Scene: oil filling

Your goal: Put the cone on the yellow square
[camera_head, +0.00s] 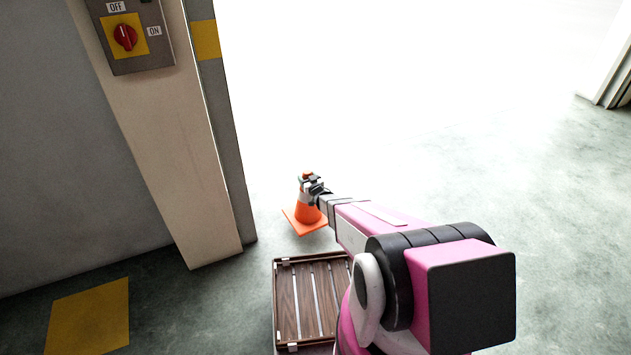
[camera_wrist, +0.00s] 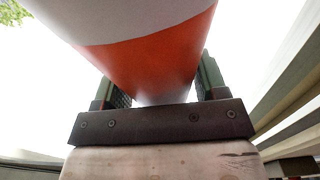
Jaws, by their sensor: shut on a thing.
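The orange cone (camera_head: 305,215) with a square orange base stands out in front of me in the head view, upright. My gripper (camera_head: 310,184) is shut on the cone near its top. In the wrist view, the cone's orange and white surface (camera_wrist: 165,60) fills the space between the two fingers of my gripper (camera_wrist: 160,85). I cannot tell whether the cone's base touches the floor. The yellow square (camera_head: 88,318) is painted on the floor at the lower left of the head view, with nothing on it.
A slatted wooden tray (camera_head: 309,300) lies below the cone. A pillar (camera_head: 165,130) carries a switch box (camera_head: 130,40) with a red knob, between the cone and the yellow square. A wall stands at the left. Grey floor on the right is clear.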

